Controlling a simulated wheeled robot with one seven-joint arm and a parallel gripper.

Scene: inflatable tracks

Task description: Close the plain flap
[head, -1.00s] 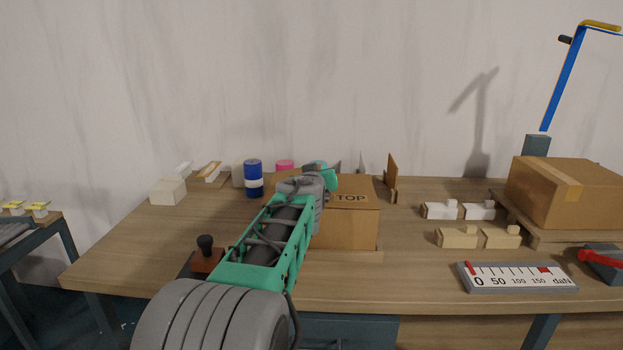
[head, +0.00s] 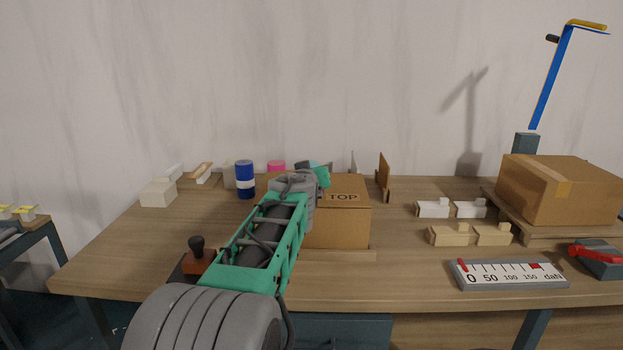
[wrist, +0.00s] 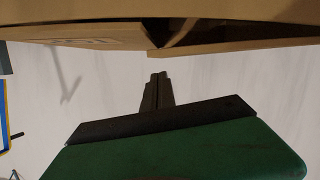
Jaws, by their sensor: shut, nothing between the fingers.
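A cardboard box (head: 345,226) stands on the wooden table, partly hidden behind my arm. Its flap marked TOP (head: 350,190) lies nearly flat on its right side. In the wrist view, cardboard panels cross the top of the picture. The one at left (wrist: 95,42) carries faint dark print; the one at right (wrist: 235,45) looks plain, and a dark gap shows between them. My gripper (wrist: 157,90) is shut and empty, its fingertips close to these panels; I cannot tell whether they touch. In the head view my wrist hides most of the box's left side.
Blue and pink rolls (head: 245,180) stand behind the box at left. An upright brown board (head: 384,178) stands behind it at right. Light blocks (head: 470,235), a scale plate (head: 508,275) and a taped carton (head: 560,190) occupy the right. A black-knobbed stamp (head: 197,257) sits at front left.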

